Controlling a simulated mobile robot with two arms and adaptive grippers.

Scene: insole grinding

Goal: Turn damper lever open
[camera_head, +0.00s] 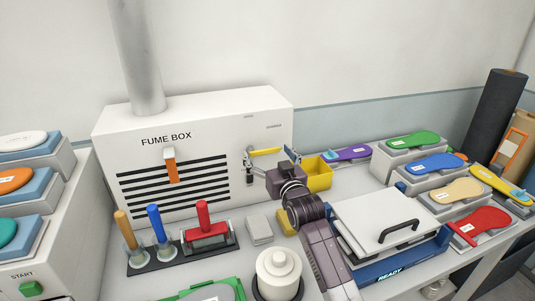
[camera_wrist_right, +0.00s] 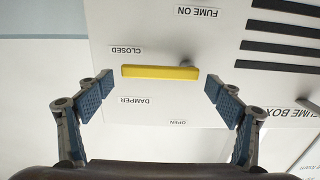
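The damper lever is a yellow bar (camera_head: 266,151) on the fume box front, right of the vent slots. It lies about level. In the right wrist view, which is upside down, the lever (camera_wrist_right: 160,72) lies beside the CLOSED label (camera_wrist_right: 125,50). The DAMPER label (camera_wrist_right: 135,100) and OPEN label (camera_wrist_right: 177,122) are in the same view. My right gripper (camera_wrist_right: 158,88) is open in front of the lever, its fingertips apart on either side of it. I see no grip on the lever. In the head view the right gripper (camera_head: 272,163) partly covers the box front. My left gripper is not in view.
A yellow bin (camera_head: 319,174) stands right of my gripper. A tool rack (camera_head: 150,264), a white lidded pot (camera_head: 278,273) and a press (camera_head: 385,222) stand nearer. Coloured insoles line the right side.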

